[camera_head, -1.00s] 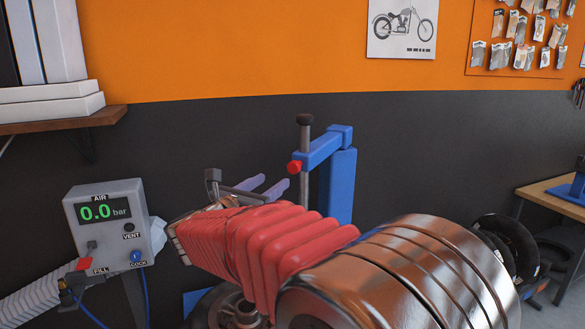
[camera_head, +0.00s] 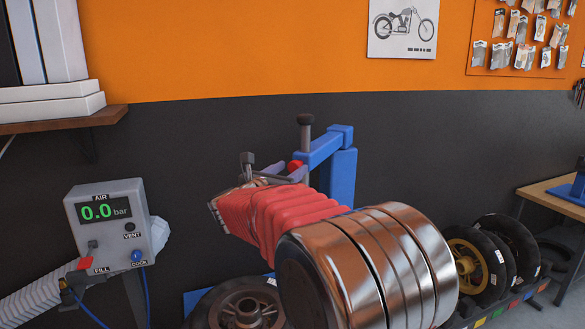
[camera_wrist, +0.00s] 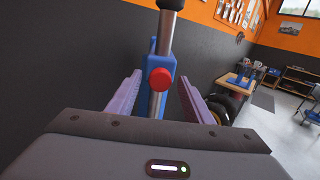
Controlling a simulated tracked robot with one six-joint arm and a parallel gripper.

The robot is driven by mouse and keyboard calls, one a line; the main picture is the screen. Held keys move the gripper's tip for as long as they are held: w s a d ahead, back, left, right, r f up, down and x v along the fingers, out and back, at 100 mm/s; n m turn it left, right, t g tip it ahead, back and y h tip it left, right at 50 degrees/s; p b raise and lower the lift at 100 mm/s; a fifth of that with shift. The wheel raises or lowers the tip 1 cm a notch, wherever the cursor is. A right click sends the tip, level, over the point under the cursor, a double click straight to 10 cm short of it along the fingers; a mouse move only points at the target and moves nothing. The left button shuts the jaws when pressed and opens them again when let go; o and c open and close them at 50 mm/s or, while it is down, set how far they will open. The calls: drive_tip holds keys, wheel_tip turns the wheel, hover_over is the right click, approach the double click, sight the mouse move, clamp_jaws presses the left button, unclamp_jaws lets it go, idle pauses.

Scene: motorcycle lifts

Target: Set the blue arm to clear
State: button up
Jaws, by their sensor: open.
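The blue arm (camera_head: 322,148) reaches out from the top of a blue post (camera_head: 342,180), left of it in the head view. I cannot tell whether either finger touches the knob. My arm hides the lower post.
A grey air box (camera_head: 108,232) reading 0.0 bar stands at left. A wheel (camera_head: 240,305) lies below my arm. Several tyres (camera_head: 485,258) stand at right. A shelf (camera_head: 60,117) juts out at upper left. The dark wall (camera_head: 200,140) is behind.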

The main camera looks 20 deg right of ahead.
sight(293, 168)
drive_tip(key=shift+x, duration=1.6)
drive_tip(key=shift+c, duration=0.7)
clamp_jaws()
